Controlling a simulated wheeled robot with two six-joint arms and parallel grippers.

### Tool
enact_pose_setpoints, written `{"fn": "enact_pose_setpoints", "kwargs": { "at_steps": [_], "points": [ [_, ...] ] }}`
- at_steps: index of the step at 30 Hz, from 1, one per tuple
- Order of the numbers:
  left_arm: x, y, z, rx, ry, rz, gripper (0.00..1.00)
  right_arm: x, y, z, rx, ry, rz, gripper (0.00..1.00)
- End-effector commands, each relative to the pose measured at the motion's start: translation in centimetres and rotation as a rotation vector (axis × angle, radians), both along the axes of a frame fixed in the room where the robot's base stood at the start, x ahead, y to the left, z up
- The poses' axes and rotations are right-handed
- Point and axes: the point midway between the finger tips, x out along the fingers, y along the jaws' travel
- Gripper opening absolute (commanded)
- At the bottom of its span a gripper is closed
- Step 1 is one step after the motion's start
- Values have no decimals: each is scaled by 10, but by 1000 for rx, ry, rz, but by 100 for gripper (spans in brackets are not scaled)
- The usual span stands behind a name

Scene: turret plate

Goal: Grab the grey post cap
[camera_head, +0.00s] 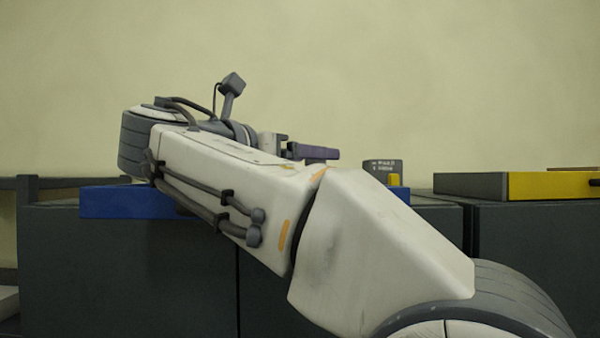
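I cannot make out a grey post cap for certain. My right arm comes in from the lower right and crosses the middle of the view, hiding much of the worktop. My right gripper (284,147) shows only in part behind the forearm. A purple bar-shaped piece (315,152) is right at its tip; I cannot tell whether it is held. A small dark grey block with pale markings (383,165) stands to the right, beyond the arm, with a bit of yellow beside it. My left gripper is not in view.
Dark grey cabinets (90,265) run across the view. A blue tray or panel (125,203) lies on top at left, partly behind my arm. A yellow and grey tray (545,187) lies at right. A dark shelf frame (28,190) stands at far left. The wall behind is bare.

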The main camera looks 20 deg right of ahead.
Motion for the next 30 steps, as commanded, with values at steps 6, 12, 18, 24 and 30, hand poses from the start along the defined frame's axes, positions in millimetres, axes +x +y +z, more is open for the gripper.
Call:
{"fn": "enact_pose_setpoints", "kwargs": {
  "at_steps": [6, 12, 18, 24, 30],
  "points": [
    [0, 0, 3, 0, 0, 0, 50, 4, -7, 0, 1, 0, 2, 79],
    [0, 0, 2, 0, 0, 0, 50, 4, -6, 0, 1, 0, 2, 48],
    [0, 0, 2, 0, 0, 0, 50, 4, -6, 0, 1, 0, 2, 0],
    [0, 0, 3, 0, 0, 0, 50, 4, -6, 0, 1, -2, 2, 0],
    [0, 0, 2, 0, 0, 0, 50, 4, -6, 4, 1, -2, 2, 0]
  ]
}}
